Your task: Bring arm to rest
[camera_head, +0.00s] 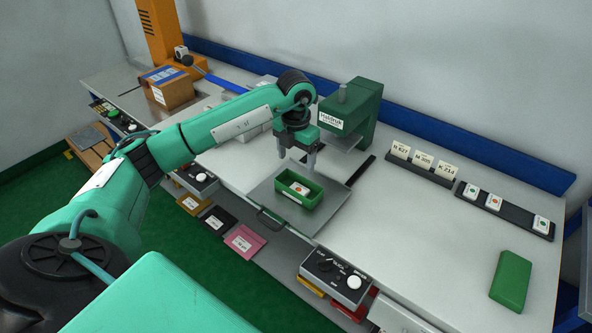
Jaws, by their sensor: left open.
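My left arm (190,140) reaches in from the left over the bench. My left gripper (297,158) is open, its fingers pointing down over the far rim of a small green tray (300,203). I cannot tell whether the fingers touch the tray. A white card or block with a red mark (300,187) lies in the tray. The tray stands on a grey plate (333,213) in front of the green press (352,112). My right gripper is not in view.
A control box with knobs (335,277) is at the bench's front edge. White labelled cards (421,161) stand in a rack at the right, beside a dark strip with marked blocks (493,202). A green block (511,281) lies at the far right. A cardboard box (167,88) stands back left.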

